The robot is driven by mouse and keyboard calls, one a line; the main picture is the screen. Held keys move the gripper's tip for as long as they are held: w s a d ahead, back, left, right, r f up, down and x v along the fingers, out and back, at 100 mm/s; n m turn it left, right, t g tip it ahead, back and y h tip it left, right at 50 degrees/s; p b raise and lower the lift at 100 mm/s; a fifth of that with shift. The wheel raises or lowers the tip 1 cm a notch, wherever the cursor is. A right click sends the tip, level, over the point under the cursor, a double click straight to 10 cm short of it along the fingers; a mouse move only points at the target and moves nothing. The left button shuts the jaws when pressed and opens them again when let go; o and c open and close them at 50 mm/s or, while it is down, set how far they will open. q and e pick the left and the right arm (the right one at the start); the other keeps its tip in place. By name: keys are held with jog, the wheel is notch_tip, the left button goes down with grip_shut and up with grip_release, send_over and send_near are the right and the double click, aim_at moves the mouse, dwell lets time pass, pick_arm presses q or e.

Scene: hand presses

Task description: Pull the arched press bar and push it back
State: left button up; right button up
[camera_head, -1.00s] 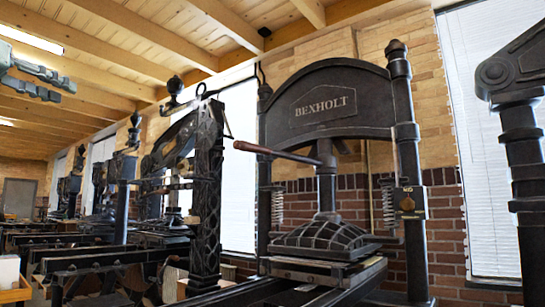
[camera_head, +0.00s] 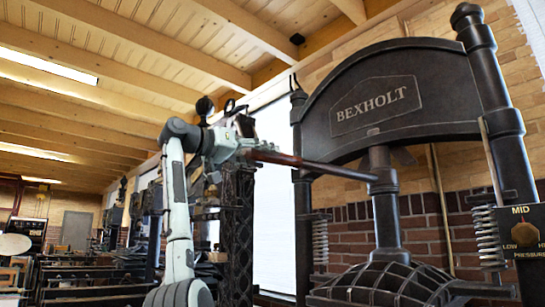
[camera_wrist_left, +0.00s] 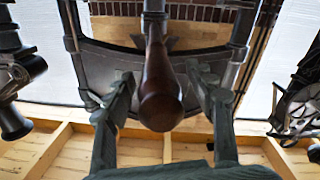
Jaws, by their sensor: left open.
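The arched press (camera_head: 380,105) with the BEXHOLT plate fills the right of the head view. Its press bar (camera_head: 340,170) runs left from the central column and ends in a brown wooden grip (camera_head: 278,158). My left gripper (camera_head: 250,150) is at the free end of this grip. In the left wrist view the grip (camera_wrist_left: 160,92) points at the camera, between the two open fingers of my left gripper (camera_wrist_left: 161,75). A gap shows on each side, so the fingers look clear of it. My right gripper is not in view.
A dark lattice post (camera_head: 238,220) of another press stands just behind my left arm. A pressure dial (camera_head: 524,234) reading MID sits on the arched press's right post. More presses (camera_head: 110,240) line the room at left. A bright window (camera_head: 275,225) lies behind.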

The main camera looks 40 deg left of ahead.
aim_at(272, 157)
pick_arm(q)
jog(key=w, duration=0.3)
jog(key=shift+w+d, duration=0.25)
jog(key=shift+d, duration=0.05)
jog(key=shift+s+r, duration=0.1)
jog(key=shift+s, duration=0.05)
jog(key=shift+c, duration=0.6)
grip_shut()
